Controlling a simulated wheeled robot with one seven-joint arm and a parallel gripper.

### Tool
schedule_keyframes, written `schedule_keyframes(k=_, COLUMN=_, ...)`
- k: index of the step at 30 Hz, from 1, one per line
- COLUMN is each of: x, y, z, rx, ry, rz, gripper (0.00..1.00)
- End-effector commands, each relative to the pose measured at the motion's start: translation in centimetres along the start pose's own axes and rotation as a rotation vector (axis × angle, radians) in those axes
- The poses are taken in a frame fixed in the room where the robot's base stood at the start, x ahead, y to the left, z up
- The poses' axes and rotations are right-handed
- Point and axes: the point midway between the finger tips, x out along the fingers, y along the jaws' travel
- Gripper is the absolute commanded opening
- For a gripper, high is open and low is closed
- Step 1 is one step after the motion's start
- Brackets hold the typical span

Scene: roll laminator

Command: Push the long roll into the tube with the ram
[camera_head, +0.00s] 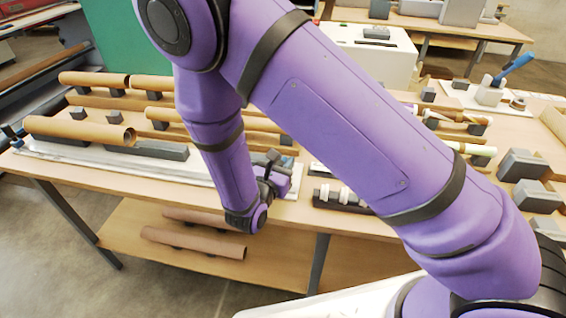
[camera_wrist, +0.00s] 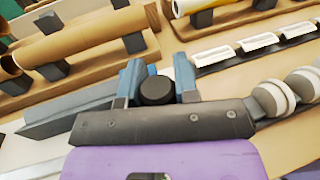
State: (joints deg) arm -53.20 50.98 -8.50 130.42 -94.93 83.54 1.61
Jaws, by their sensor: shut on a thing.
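My gripper (camera_head: 272,170) is low over the front part of the table, mostly seen side-on behind my arm. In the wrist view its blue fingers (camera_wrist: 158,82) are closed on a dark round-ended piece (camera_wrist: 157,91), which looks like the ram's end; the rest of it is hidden. A brown cardboard tube (camera_head: 75,130) lies on supports at the front left, its open end facing right. A long brown roll or tube (camera_wrist: 85,38) lies on dark supports beyond the gripper in the wrist view. I cannot tell for certain which one is the long roll.
Several more tubes (camera_head: 95,79) lie in rows behind. A grey block (camera_head: 150,150) sits right of the front tube. A dark rack with white rings (camera_head: 342,196) is right of my gripper. Grey boxes (camera_head: 523,165) stand at the far right. Brown tubes (camera_head: 192,242) lie on the lower shelf.

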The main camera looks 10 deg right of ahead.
Motion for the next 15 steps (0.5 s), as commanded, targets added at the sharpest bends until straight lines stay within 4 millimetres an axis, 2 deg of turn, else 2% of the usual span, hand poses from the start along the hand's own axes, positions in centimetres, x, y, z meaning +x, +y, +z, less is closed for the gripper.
schedule_keyframes(k=12, x=-0.01, y=-0.21, z=-0.06, rx=-0.003, ry=0.001, rz=-0.003, gripper=0.0)
schedule_keyframes(k=13, x=0.0, y=-0.24, z=-0.07, rx=-0.003, ry=0.001, rz=-0.004, gripper=0.36)
schedule_keyframes(k=15, x=0.01, y=-0.24, z=-0.06, rx=-0.003, ry=0.001, rz=-0.004, gripper=0.39)
